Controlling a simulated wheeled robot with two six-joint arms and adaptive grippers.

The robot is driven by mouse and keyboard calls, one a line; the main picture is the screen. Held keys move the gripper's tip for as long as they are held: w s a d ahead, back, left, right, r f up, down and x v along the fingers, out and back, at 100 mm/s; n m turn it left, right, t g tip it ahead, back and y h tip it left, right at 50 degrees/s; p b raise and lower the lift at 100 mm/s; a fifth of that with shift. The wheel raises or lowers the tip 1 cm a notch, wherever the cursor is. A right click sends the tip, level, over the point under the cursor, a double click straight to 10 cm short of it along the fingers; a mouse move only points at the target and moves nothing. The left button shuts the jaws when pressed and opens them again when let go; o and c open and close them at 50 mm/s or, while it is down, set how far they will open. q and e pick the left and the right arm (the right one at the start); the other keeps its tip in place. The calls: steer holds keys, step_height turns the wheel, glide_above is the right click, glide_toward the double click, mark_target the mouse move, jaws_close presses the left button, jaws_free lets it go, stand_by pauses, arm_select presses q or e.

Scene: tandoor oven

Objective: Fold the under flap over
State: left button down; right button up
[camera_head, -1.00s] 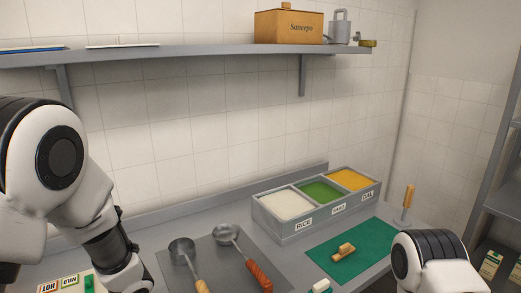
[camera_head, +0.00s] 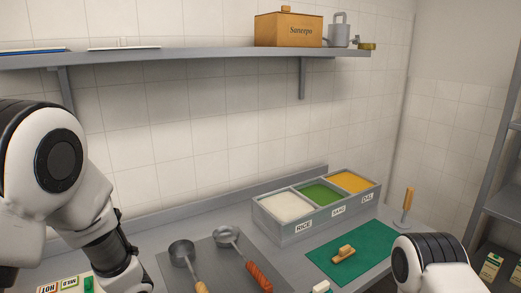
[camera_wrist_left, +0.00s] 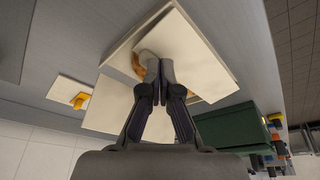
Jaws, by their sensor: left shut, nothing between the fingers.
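My left gripper (camera_wrist_left: 155,75) is shut and empty in the left wrist view, its fingertips over pale cream sheets. One cream panel (camera_wrist_left: 196,52) lies at the upper right of the fingers, and another cream panel (camera_wrist_left: 108,104) shows at the lower left. Orange-brown pieces (camera_wrist_left: 136,66) show at the panels' edge beside the fingertips. The fingers hide part of the sheets, and I cannot tell whether they touch them or which panel is the under flap. In the head view my left arm comes in from the left, with its gripper out of frame. My right gripper is out of view.
A grey bin (camera_head: 285,236) with rice, green and yellow fillings stands at the counter's back. Two ladles (camera_head: 183,262) lie on a grey mat, and a small brush lies on a green mat (camera_head: 372,262). A dark green box (camera_wrist_left: 228,127) is right of the left gripper.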

arm_select(q)
steer(key=shift+f+b, duration=0.85)
steer(key=shift+b, duration=0.15)
step_height(320, 180, up, 5)
steer(key=p, duration=0.3)
steer(key=shift+r, duration=0.2)
steer(key=shift+f, duration=0.1)
